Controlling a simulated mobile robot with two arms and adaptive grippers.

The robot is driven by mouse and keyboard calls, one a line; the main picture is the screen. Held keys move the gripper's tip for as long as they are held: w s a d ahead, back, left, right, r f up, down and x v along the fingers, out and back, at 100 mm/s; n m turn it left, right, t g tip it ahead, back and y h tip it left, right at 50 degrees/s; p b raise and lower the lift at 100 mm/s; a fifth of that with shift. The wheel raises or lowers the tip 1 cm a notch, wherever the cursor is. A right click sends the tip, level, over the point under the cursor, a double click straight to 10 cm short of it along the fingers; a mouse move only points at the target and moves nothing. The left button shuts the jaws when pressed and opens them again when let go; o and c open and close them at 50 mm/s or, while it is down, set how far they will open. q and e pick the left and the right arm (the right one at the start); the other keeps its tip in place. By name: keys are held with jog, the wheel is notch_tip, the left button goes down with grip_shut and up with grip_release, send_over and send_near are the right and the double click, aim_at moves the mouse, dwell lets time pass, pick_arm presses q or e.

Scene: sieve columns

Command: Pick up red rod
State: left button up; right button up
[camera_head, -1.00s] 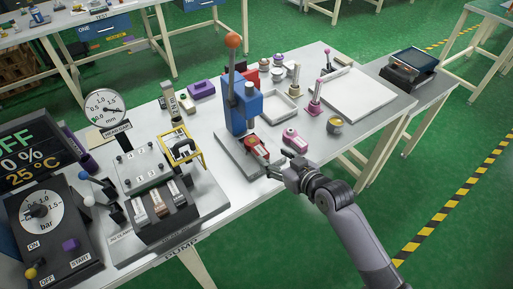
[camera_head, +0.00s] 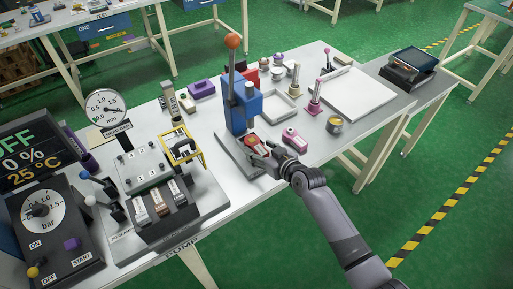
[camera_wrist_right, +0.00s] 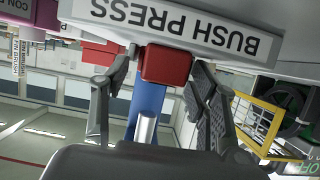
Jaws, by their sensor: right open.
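A small red piece (camera_head: 256,141) with a pale label or top lies on the base of the blue press. It is the only red part near my gripper, and I cannot tell if it is rod-shaped. In the right wrist view, a red block (camera_wrist_right: 166,64) shows close ahead, just by the "BUSH PRESS" label. My right gripper (camera_head: 262,156) is at the near side of the red piece. Its fingers (camera_wrist_right: 160,75) are spread to either side of the red block, with gaps visible. My left gripper is not in view.
The blue press (camera_head: 238,105) with its orange-knobbed lever rises just behind the red piece. A pink fixture (camera_head: 294,138) stands close to its right.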

grip_shut()
dwell(0.7)
